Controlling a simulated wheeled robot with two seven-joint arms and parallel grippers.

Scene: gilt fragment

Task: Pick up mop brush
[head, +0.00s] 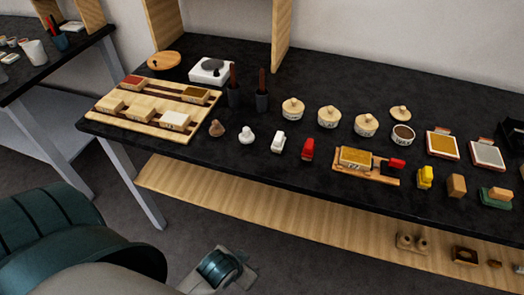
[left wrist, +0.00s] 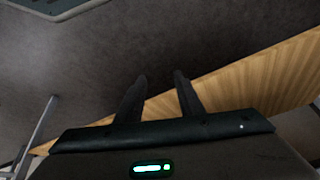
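No object can be told for certain as the mop brush. Two dark cups, one left (head: 234,97) and one right (head: 262,101), stand on the black table (head: 380,195), each with a reddish-brown upright piece in it. A small brown rounded piece (head: 217,129) and a small white one (head: 247,136) stand in front of them. My left gripper (left wrist: 160,80) is open in the left wrist view, its two dark fingers apart with nothing between them. It is off the table's front, over the floor and beside the wooden lower shelf. My right gripper is out of view.
A wooden board (head: 150,108) with several blocks lies at the left. Several lidded jars (head: 329,117), a red piece (head: 307,148) and a wooden tray (head: 366,168) stand to the right. A wooden lower shelf (head: 300,215) juts out below the table. A second table is far left.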

